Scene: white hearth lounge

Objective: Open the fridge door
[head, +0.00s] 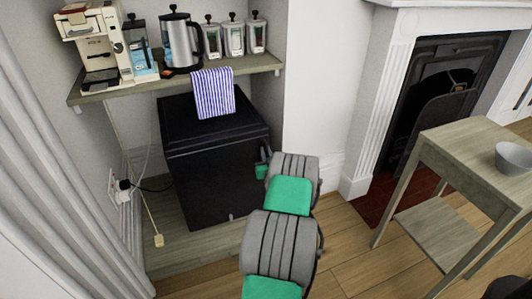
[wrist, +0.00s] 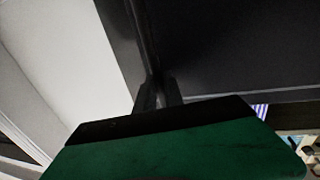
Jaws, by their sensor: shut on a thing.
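The small black fridge (head: 215,180) stands in the alcove under a shelf, and its front face looks flush with its body. I cannot tell whether there is a narrow gap at the door. My gripper (head: 263,167) is at the right edge of the fridge front, partly hidden by my arm. In the wrist view, my gripper's dark fingers (wrist: 158,93) are shut on the edge of the fridge door, beside the broad dark panel (wrist: 235,45). The exact gripped part is too dark to make out.
A shelf (head: 135,87) above carries a coffee machine (head: 95,45), a kettle (head: 181,42) and several jars. A striped cloth (head: 213,93) hangs over its edge. A side table (head: 470,150) with a bowl (head: 514,158) stands right, near the fireplace. A plug and cables are left of the fridge.

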